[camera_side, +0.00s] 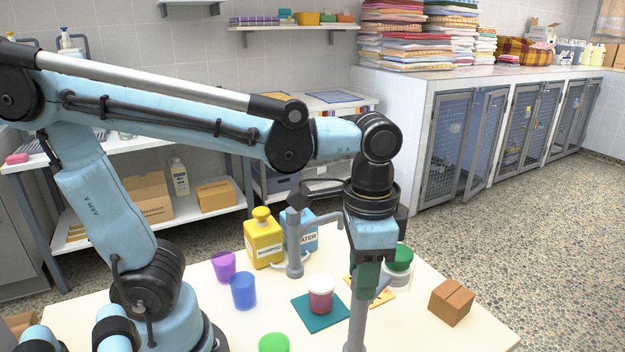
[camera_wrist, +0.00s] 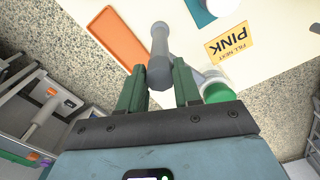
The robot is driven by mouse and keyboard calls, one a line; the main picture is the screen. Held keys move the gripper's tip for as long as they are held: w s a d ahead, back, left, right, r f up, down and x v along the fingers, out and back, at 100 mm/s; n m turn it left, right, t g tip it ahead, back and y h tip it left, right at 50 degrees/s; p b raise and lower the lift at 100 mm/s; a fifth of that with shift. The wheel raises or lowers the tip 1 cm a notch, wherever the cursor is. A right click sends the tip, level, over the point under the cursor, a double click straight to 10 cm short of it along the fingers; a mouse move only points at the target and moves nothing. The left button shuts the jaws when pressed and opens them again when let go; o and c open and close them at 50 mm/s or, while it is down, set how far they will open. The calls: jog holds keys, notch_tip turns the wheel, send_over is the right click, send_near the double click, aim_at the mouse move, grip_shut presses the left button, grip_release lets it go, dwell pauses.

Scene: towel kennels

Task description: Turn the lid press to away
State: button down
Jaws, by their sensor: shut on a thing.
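The lid press is a grey upright post (camera_side: 357,325) near the table's front, with a side arm (camera_side: 382,285) reaching up and right. My gripper (camera_side: 366,277) points down over it. In the wrist view, my fingers (camera_wrist: 158,88) stand on either side of the grey press (camera_wrist: 159,55) and are shut on it. A green-topped pale round piece (camera_side: 400,258) lies at the side arm's end; it shows right of my fingers in the wrist view (camera_wrist: 218,92). I cannot tell whether it is part of the press. My gripper hides the join between post and arm.
A pink jar with a white lid (camera_side: 320,293) stands on a teal mat (camera_side: 303,312). A brown box (camera_side: 451,302) is at right. A second grey post (camera_side: 293,245) stands by the shampoo bottle (camera_side: 262,245). Purple (camera_side: 223,267) and blue cups (camera_side: 243,291) are left. A card (camera_wrist: 231,48) reads PINK.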

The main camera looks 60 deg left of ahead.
jog(key=shift+m, duration=2)
jog(key=c, duration=0.8)
grip_release()
notch_tip(320, 180, up, 12)
jog(key=shift+r, duration=0.1)
